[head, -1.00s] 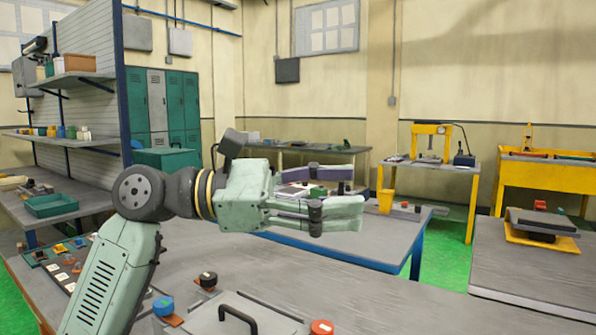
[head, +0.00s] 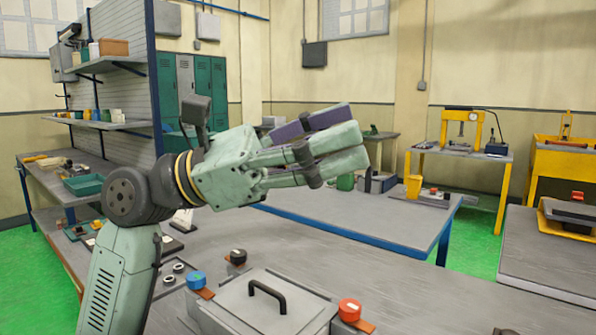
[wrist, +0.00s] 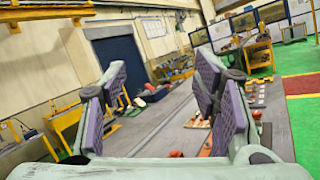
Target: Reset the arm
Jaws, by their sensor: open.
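My gripper (head: 330,140) is raised above the near grey workbench in the head view, its fingers pointing right and slightly up. In the wrist view my gripper (wrist: 160,100) is open, with its two purple-padded fingers well apart and nothing between them. No object touches the fingers. My arm rises from the lower left of the head view and bends at a dark round joint.
Below my gripper lie a grey lidded box with a black handle (head: 268,297), a blue round part (head: 196,280) and a red round part (head: 350,309). A blue-edged table (head: 370,216) stands behind. A yellow press (head: 462,128) stands at the back right.

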